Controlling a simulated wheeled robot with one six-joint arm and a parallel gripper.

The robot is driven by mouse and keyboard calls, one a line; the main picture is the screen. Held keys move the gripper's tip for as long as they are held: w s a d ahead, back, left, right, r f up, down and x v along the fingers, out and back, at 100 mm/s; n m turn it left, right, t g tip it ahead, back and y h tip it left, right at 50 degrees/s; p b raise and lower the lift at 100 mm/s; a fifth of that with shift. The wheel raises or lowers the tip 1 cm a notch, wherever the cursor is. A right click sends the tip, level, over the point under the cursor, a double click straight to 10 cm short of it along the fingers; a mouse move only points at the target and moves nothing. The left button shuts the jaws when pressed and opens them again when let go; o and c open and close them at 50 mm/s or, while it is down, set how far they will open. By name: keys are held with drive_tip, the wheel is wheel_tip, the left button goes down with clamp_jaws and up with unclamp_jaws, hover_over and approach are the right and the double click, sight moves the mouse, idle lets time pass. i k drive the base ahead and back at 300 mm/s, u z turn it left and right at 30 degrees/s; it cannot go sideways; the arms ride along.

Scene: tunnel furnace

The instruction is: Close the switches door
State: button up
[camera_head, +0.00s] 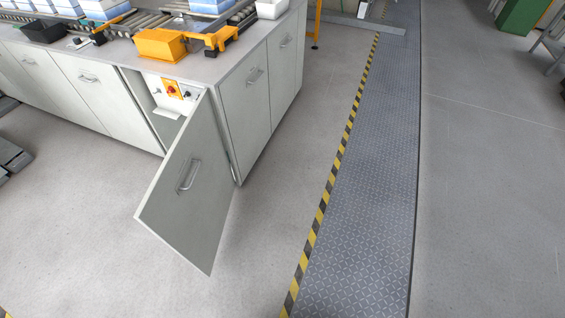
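The switches door (193,192) is a light grey cabinet door with a metal bar handle (189,174). It stands wide open, swung out from the cabinet front, with its hinge side at the right of the opening. Inside the open compartment, a switch panel (176,89) shows a red knob on a yellow plate and a dark switch beside it. The lower part of the compartment is partly hidden by the door. My gripper is not in view.
Closed cabinet doors (85,86) flank the opening under the grey worktop (200,66). An orange bin (160,44) stands on the worktop. Open floor (90,240) lies before the cabinets. A metal floor strip (370,160) with yellow-black edging runs at right.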

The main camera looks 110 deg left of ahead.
sight(186, 204)
drive_tip(key=u, duration=4.45)
drive_tip(key=i, duration=1)
drive_tip(key=z, duration=1.2)
drive_tip(key=k, duration=1.15)
drive_tip(key=u, duration=1.35)
drive_tip(key=i, duration=0.5)
drive_tip(key=z, duration=0.05)
